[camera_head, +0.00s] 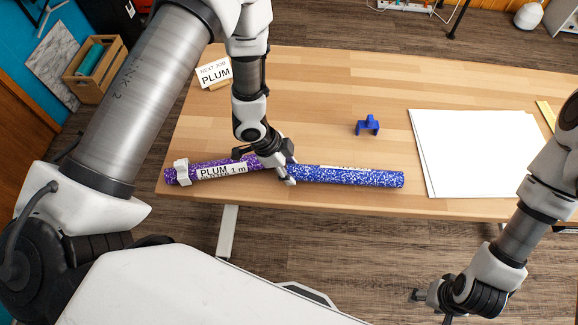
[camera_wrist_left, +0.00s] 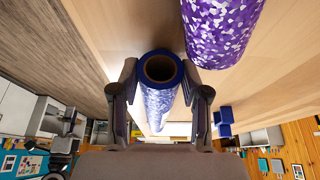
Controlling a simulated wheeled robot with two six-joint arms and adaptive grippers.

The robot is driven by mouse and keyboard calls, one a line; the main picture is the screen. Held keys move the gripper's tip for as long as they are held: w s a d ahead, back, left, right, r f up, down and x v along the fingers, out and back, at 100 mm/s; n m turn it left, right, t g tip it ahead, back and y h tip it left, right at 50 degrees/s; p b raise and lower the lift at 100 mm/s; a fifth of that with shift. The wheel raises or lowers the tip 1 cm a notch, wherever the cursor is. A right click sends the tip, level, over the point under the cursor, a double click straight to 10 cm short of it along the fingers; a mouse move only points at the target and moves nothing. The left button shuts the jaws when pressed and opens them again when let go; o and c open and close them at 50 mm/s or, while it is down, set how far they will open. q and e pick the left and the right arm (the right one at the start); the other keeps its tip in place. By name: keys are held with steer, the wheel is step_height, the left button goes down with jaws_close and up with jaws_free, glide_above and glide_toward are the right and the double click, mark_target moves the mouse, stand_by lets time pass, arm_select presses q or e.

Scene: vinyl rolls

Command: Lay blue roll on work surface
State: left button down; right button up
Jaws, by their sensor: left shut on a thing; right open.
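The blue speckled roll (camera_head: 347,177) lies lengthwise along the front part of the wooden work surface (camera_head: 310,110). My left gripper (camera_head: 289,177) is shut on its left end. In the left wrist view the blue roll (camera_wrist_left: 160,95) sits between the two fingers, its hollow end facing the camera. I cannot tell whether it touches the surface or hangs just above it. The purple roll (camera_head: 185,176), labelled PLUM, lies to its left, partly hidden behind the gripper, and shows beside it in the left wrist view (camera_wrist_left: 220,30). My right gripper (camera_head: 430,297) is open and empty, off the table's front edge.
White sheets (camera_head: 475,150) cover the right part of the table. A small blue holder (camera_head: 367,125) stands behind the blue roll. A "NEXT JOB PLUM" card (camera_head: 214,73) stands at the back left.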

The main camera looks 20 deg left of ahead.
arm_select(q)
steer(key=shift+f, duration=0.25)
steer(key=shift+c, duration=2.4)
jaws_free()
steer(key=v, duration=1.2)
